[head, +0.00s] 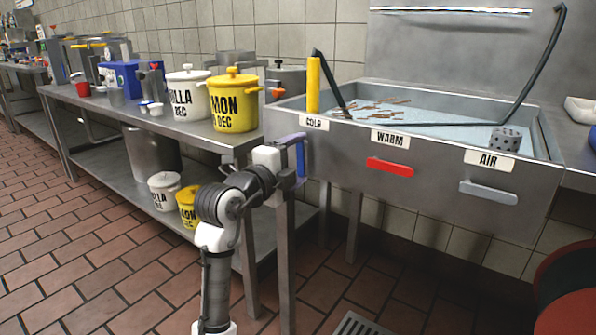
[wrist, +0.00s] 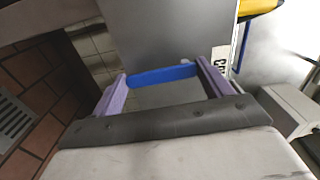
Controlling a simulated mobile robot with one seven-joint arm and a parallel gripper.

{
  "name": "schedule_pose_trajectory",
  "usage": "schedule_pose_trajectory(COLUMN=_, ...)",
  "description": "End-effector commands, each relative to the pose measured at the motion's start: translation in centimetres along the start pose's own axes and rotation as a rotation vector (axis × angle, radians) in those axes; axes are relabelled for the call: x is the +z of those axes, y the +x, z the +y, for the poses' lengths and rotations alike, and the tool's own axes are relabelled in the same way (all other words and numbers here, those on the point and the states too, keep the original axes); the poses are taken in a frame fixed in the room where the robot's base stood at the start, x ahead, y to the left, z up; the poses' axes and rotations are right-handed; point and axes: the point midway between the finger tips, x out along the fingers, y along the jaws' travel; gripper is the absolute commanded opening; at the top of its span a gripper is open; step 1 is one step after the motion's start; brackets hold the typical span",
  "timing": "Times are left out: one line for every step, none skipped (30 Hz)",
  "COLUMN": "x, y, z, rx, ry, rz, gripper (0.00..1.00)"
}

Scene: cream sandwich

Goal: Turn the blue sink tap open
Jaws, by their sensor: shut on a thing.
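The blue sink tap (head: 301,160) is at the left end of the sink's front, under the COLD label (head: 314,122). In the head view it stands roughly upright and is partly hidden by my gripper (head: 296,142). In the wrist view the blue tap (wrist: 165,75) is a bar spanning the space between my two purple fingers (wrist: 161,73). One finger is at each end of it. My gripper is shut on the blue tap.
The sink (head: 430,195) also carries a red lever (head: 390,167) under WARM and a grey lever (head: 488,190) under AIR, both nearly level. A steel table (head: 150,122) with pots and buckets stands at the left. The tiled floor in front has open room.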

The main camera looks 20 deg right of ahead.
Motion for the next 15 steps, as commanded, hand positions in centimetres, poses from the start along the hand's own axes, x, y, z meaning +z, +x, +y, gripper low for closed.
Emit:
schedule_pose_trajectory(x=0.05, y=-0.01, z=0.24, rx=0.002, ry=0.015, rz=0.001, gripper=0.37)
schedule_pose_trajectory(x=0.07, y=-0.01, z=0.22, rx=0.002, ry=0.023, rz=0.001, gripper=0.37)
schedule_pose_trajectory(x=0.09, y=0.00, z=0.20, rx=0.002, ry=0.031, rz=0.001, gripper=0.37)
schedule_pose_trajectory(x=0.10, y=0.01, z=0.18, rx=0.002, ry=0.036, rz=0.001, gripper=0.37)
schedule_pose_trajectory(x=0.11, y=0.01, z=0.16, rx=0.002, ry=0.041, rz=0.002, gripper=0.37)
schedule_pose_trajectory(x=0.12, y=0.02, z=0.13, rx=0.002, ry=0.046, rz=0.002, gripper=0.37)
schedule_pose_trajectory(x=0.12, y=0.02, z=0.11, rx=0.002, ry=0.049, rz=0.002, gripper=0.37)
schedule_pose_trajectory(x=0.13, y=0.03, z=0.10, rx=0.002, ry=0.051, rz=0.002, gripper=0.37)
schedule_pose_trajectory(x=0.13, y=0.03, z=0.08, rx=0.002, ry=0.053, rz=0.002, gripper=0.37)
schedule_pose_trajectory(x=0.13, y=0.03, z=0.07, rx=0.002, ry=0.055, rz=0.002, gripper=0.37)
schedule_pose_trajectory(x=0.13, y=0.03, z=0.06, rx=0.002, ry=0.056, rz=0.002, gripper=0.37)
schedule_pose_trajectory(x=0.13, y=0.04, z=0.05, rx=0.002, ry=0.056, rz=0.002, gripper=0.37)
schedule_pose_trajectory(x=0.13, y=0.04, z=0.05, rx=0.002, ry=0.057, rz=0.002, gripper=0.37)
schedule_pose_trajectory(x=0.13, y=0.04, z=0.04, rx=0.002, ry=0.057, rz=0.002, gripper=0.37)
schedule_pose_trajectory(x=0.13, y=0.04, z=0.04, rx=0.002, ry=0.057, rz=0.002, gripper=0.37)
